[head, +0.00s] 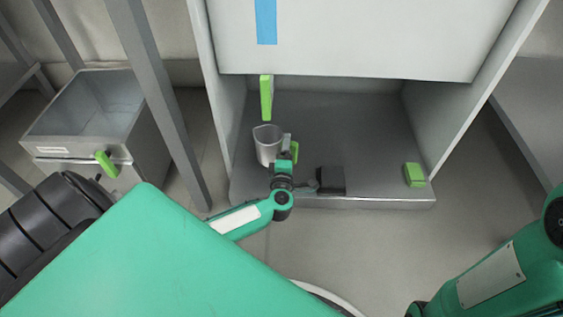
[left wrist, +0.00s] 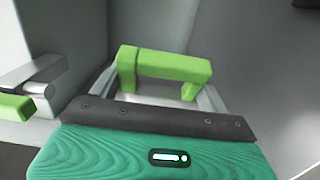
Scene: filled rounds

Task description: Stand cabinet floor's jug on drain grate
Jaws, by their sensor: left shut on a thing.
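The grey metal jug (head: 267,146) stands upright, as far as I can tell, on the cabinet floor (head: 365,135) at its left side. Its green handle (head: 295,152) is on the right side. My left gripper (head: 289,146) is at that handle and shut on it. In the left wrist view the green handle (left wrist: 170,65) lies in front of the palm, between the pale fingers of the gripper (left wrist: 160,85). The fingers hide part of the jug in the head view. My right gripper is out of view. I cannot make out a drain grate.
A dark block (head: 331,180) is at the cabinet's front edge, right of my left wrist. A green block (head: 414,175) is at the right front. A raised panel (head: 360,40) with a green handle (head: 266,98) hangs above. An open grey drawer (head: 88,112) is at left.

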